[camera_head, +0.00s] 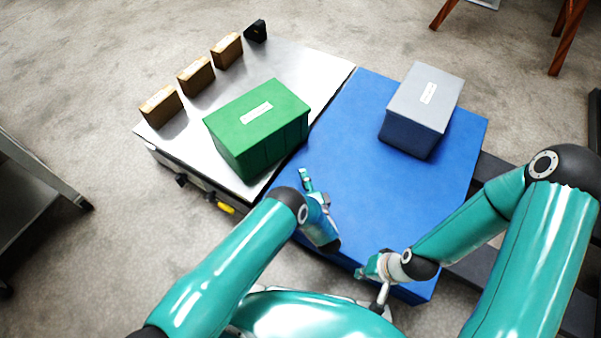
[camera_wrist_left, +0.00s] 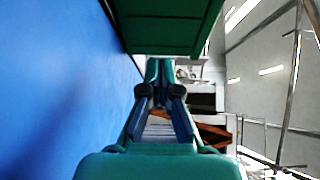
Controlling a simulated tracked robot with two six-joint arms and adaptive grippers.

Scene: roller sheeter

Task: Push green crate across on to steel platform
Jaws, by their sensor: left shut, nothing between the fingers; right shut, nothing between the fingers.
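The green crate (camera_head: 256,120) is upright on the steel platform (camera_head: 310,65), close to its right edge beside the blue surface (camera_head: 350,175). Its lower right corner is about at the seam; I cannot tell whether it overhangs. My left gripper (camera_head: 305,176) is shut and empty, just to the right of the crate's near end, over the blue surface. In the left wrist view the crate (camera_wrist_left: 168,28) fills the top middle, above the shut fingertips (camera_wrist_left: 160,72); contact is unclear. My right gripper (camera_head: 368,278) is shut and empty at the near edge of the blue surface.
A grey crate (camera_head: 420,108) stands on the far right of the blue surface. Several small brown boxes (camera_head: 196,76) line the platform's far left side, with a black piece (camera_head: 256,31) at the back corner. Bare steel shows behind and left of the green crate.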

